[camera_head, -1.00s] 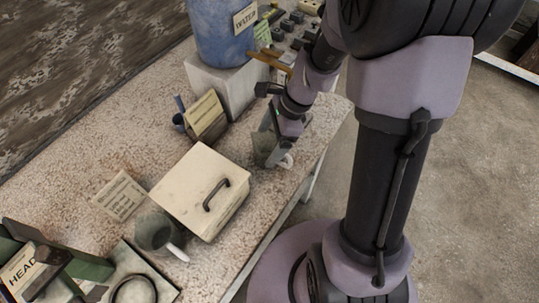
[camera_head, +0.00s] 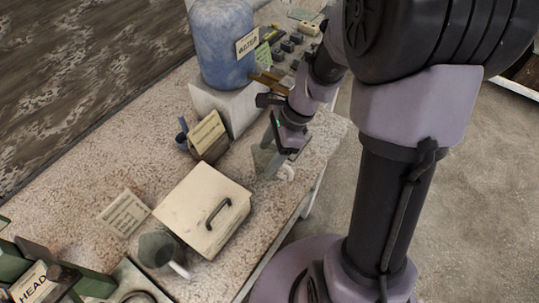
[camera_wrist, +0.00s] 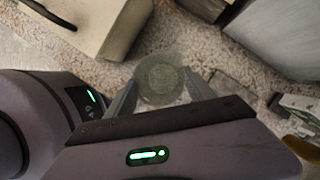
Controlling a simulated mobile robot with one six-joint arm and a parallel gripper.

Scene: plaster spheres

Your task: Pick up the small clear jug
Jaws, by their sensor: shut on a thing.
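The small clear jug (camera_head: 261,160) is at the right part of the table, beyond the cream box. Its pale handle (camera_head: 287,173) shows on its right side. My gripper (camera_head: 271,152) reaches down to it, with its fingers shut on the jug. In the wrist view my gripper (camera_wrist: 168,96) has one finger on each side of the jug (camera_wrist: 162,77), whose round, see-through shape is seen from above. Whether its base touches the table cannot be told.
The cream lidded box (camera_head: 190,205) stands near the jug. A white block (camera_head: 225,100) bears a blue water container (camera_head: 220,50). The table's right edge is close by.

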